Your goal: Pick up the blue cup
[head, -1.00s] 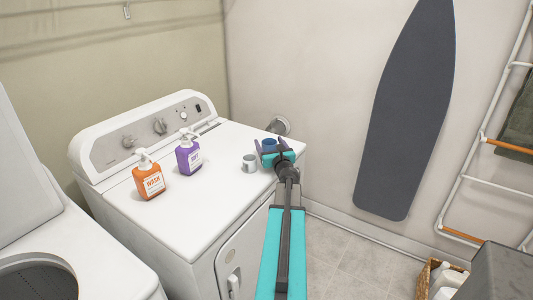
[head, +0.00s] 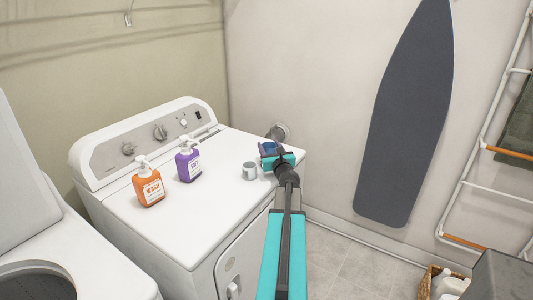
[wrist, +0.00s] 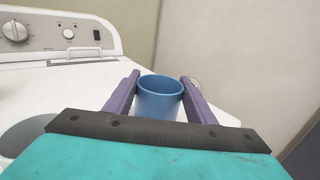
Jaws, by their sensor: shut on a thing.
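The blue cup (wrist: 160,100) stands upright between the two purple fingers of my gripper (wrist: 161,98) in the wrist view. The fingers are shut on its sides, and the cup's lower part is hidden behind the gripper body. In the head view the blue cup (head: 269,147) shows just beyond my gripper (head: 279,155), over the far right corner of the white dryer top. I cannot tell whether its base touches the dryer.
A grey-white mug (head: 249,170) stands just left of my gripper on the dryer (head: 215,205). A purple bottle (head: 188,162) and an orange bottle (head: 149,186) stand further left.

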